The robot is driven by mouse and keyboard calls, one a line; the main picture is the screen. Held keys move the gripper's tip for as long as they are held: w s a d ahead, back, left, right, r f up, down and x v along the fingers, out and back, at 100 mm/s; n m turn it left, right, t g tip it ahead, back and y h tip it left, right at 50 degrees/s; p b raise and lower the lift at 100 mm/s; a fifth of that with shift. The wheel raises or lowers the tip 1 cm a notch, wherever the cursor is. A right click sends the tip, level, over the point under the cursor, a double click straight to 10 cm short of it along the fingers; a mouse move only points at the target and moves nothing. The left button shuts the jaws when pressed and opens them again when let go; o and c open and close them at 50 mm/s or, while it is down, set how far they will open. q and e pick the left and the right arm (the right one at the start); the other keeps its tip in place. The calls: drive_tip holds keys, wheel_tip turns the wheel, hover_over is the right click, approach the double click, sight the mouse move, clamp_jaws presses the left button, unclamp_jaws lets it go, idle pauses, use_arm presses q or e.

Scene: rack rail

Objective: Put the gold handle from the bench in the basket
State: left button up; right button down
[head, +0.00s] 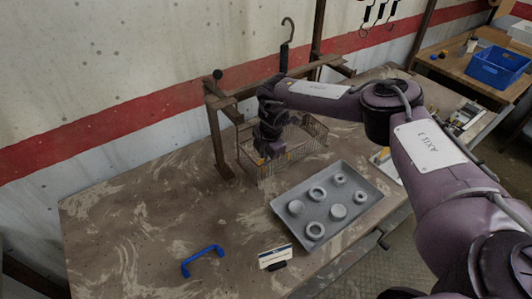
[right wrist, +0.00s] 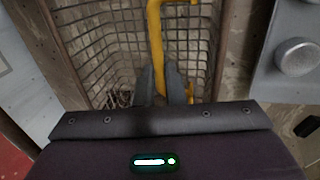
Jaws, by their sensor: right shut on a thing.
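My right gripper (head: 272,152) is at the wire basket (head: 312,140), which stands on the bench by the rusty rack. In the right wrist view its two fingers (right wrist: 165,88) are shut on the gold handle (right wrist: 156,35), a bent yellow bar. The handle shows against the mesh of the basket (right wrist: 95,45). I cannot tell how deep it is inside the basket or whether it touches the mesh. In the head view my gripper and the wires mostly hide the handle. My left gripper is not in view.
A blue handle (head: 203,260) and a white label card (head: 275,256) are on the bench (head: 130,225) in front. A grey tray (head: 365,205) with several round parts is right of the basket. The rusty rack (head: 222,150) stands close behind. The bench's left is mostly clear.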

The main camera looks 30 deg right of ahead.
drive_tip(key=shift+f, duration=0.25)
drive_tip(key=c, duration=1.4)
unclamp_jaws()
drive_tip(key=shift+c, duration=0.2)
wheel_tip(320, 180, up, 8)
drive_tip(key=s+b, duration=0.1)
drive_tip(key=b, duration=0.1)
drive_tip(key=shift+s+f, duration=0.15)
drive_tip(key=shift+s, duration=0.1)
